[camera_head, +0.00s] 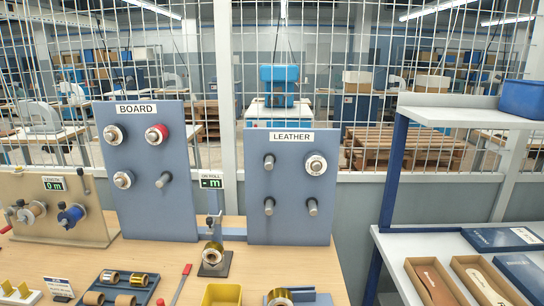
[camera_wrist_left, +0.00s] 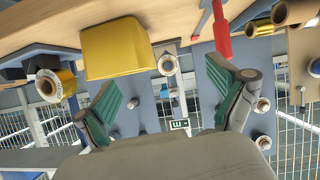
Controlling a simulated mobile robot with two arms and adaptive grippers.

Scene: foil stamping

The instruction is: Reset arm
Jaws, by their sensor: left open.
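My left gripper (camera_wrist_left: 170,78) shows in the left wrist view, which looks at the bench upside down. Its two green-padded fingers are spread wide, with nothing held between them. The yellow bin (camera_wrist_left: 117,52), a gold foil roll (camera_wrist_left: 48,85) and a red-handled tool (camera_wrist_left: 221,30) show beyond it. Neither gripper is in the head view, and my right gripper is not seen. In the head view, the wooden bench (camera_head: 140,262) carries the BOARD panel (camera_head: 145,205) and the LEATHER panel (camera_head: 290,228).
The yellow bin (camera_head: 221,295) and a blue tray of foil rolls (camera_head: 118,283) are at the front. A shelf rack (camera_head: 392,170) with open boxes (camera_head: 432,281) stands at right. A wire fence closes off the back.

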